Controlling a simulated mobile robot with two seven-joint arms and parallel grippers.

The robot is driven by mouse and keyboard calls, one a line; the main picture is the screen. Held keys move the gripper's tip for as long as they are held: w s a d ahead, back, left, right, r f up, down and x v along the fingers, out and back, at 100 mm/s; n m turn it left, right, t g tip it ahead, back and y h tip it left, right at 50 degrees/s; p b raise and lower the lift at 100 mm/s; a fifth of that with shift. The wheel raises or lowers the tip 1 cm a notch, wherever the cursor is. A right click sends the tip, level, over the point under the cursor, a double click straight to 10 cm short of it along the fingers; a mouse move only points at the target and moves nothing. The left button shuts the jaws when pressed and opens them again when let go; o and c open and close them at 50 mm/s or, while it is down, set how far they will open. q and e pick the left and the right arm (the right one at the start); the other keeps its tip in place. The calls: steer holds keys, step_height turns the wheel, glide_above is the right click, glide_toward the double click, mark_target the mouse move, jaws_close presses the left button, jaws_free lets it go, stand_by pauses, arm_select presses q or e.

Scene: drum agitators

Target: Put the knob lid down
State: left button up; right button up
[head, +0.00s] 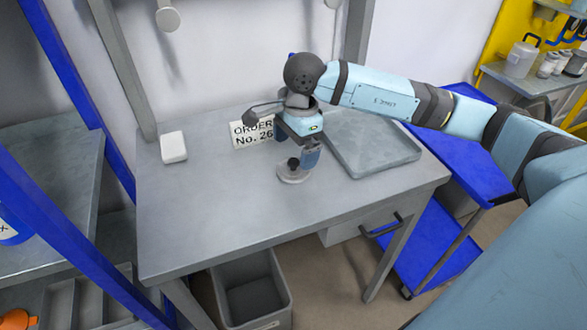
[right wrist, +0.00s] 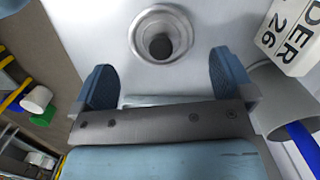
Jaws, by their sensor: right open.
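The knob lid (head: 293,174) is a round pale grey disc with a dark knob, lying knob up on the grey table. In the right wrist view the lid (right wrist: 136,32) shows whole, just beyond the fingertips. My right gripper (head: 299,156) points down above and just behind it. In the right wrist view the gripper (right wrist: 162,78) has its blue fingers wide apart with nothing between them. The lid appears free of both fingers. My left gripper is not in view.
An order sign (head: 246,134) stands behind the gripper. A grey tray (head: 375,150) lies to the right, and a white block (head: 173,147) at the back left. The table's front left is clear. A grey bin (head: 250,290) stands below.

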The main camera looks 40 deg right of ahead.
mark_target(294, 161)
step_height(294, 161, down, 5)
steer(key=shift+a, duration=0.15)
steer(key=c, duration=0.8)
steer(key=shift+r, duration=0.2)
